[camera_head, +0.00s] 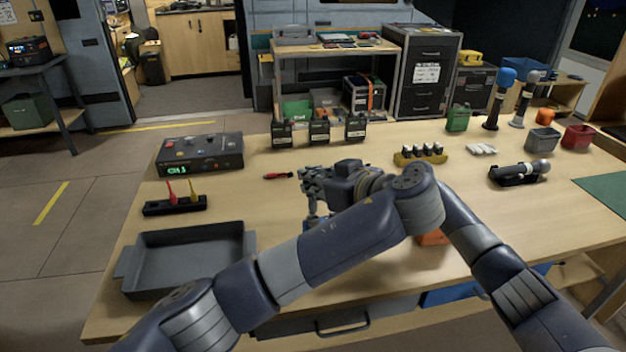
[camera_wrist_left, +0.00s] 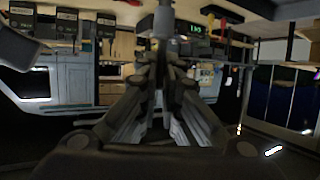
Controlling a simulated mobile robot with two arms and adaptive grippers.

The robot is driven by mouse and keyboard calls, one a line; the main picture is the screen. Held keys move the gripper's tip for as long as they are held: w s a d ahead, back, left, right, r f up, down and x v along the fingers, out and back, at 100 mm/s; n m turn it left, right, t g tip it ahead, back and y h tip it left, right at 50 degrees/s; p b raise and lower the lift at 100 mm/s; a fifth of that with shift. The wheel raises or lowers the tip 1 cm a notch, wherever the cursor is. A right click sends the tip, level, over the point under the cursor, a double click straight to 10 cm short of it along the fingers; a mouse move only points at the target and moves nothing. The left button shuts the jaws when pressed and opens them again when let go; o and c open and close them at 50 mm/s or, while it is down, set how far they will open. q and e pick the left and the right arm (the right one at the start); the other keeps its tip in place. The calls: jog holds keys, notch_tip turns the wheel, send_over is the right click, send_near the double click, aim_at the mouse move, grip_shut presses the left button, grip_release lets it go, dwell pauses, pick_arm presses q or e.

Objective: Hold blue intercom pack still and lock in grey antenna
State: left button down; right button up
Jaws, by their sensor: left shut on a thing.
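My left gripper (camera_head: 312,188) is over the middle of the table. It is shut on a slim grey thing, which appears to be the grey antenna; in the left wrist view the grey antenna (camera_wrist_left: 163,22) stands out between the fingertips. A small blue patch (camera_head: 312,221) shows just below the gripper in the head view, likely part of the blue intercom pack; my left arm hides most of it. I cannot tell whether antenna and pack touch. My right arm comes in from the right, and its gripper is hidden behind the arms.
A black holder (camera_head: 175,206) has red and yellow antennas. A grey tray (camera_head: 190,262) lies front left. A red screwdriver (camera_head: 278,176) lies behind the gripper. A black control box (camera_head: 200,152), several dark packs and a yellow rack (camera_head: 420,160) stand farther back. An orange thing (camera_head: 432,238) is partly hidden.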

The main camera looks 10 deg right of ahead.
pick_arm(q)
jog(key=shift+s+f, duration=0.1)
jog(key=shift+f, duration=1.2)
jog(key=c, duration=1.7)
grip_release()
jog(key=shift+d, duration=0.1)
